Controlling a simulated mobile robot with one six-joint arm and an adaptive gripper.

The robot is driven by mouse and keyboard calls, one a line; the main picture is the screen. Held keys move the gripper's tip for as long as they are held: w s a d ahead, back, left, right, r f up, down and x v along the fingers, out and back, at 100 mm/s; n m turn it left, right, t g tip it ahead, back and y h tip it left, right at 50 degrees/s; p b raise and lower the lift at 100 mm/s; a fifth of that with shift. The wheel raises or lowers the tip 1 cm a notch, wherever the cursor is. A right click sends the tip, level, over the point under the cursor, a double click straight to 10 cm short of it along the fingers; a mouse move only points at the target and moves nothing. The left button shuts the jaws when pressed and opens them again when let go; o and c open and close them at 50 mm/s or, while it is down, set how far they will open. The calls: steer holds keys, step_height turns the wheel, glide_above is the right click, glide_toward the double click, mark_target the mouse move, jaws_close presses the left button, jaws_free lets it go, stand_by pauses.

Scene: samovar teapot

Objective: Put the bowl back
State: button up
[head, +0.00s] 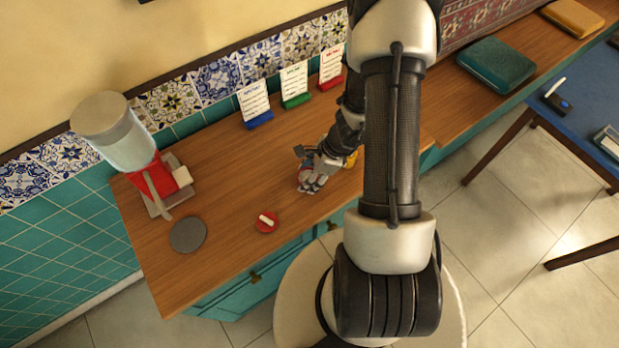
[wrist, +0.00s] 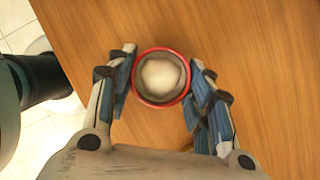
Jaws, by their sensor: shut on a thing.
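The bowl (wrist: 161,77) is small and round with a red rim, grey inside wall and a pale, whitish middle. It shows in the wrist view between my fingers, with the wooden counter below. My gripper (wrist: 160,88) is shut on it, one finger on each side. In the head view my gripper (head: 312,182) is low over the middle of the counter, and the bowl is mostly hidden by the fingers there. I cannot tell whether the bowl touches the counter.
A red dispenser (head: 158,180), a grey disc (head: 188,234) and a red disc (head: 261,226) with a white piece are left of my gripper. Three cards on blue (head: 259,120), green (head: 296,100) and red (head: 331,83) stands line the wall. Counter between is clear.

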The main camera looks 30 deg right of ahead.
steer(key=o, duration=1.3)
steer(key=shift+f, duration=0.1)
steer(key=p+v, duration=0.6)
steer(key=v, duration=0.6)
steer(key=w+a+r+n, duration=0.3)
steer(key=a+r+n, duration=0.15)
steer(key=r, duration=0.45)
steer(key=s+a+r+n, duration=0.3)
steer(key=a+r+n, duration=0.4)
steer(key=r+n, duration=0.3)
steer(key=s+a+r+n+h, duration=0.1)
steer(key=s+r+n, duration=0.2)
steer(key=r, duration=0.1)
steer(key=s+a+r+n+t+h, duration=0.1)
steer(key=s+r+n, duration=0.3)
steer(key=s+a+r+n+t+h, duration=0.1)
steer(key=s+r+n, duration=0.2)
steer(key=r, duration=0.1)
steer(key=shift+s+a+h, duration=0.15)
steer(key=shift+s+h, duration=0.15)
steer(key=shift+s, duration=0.1)
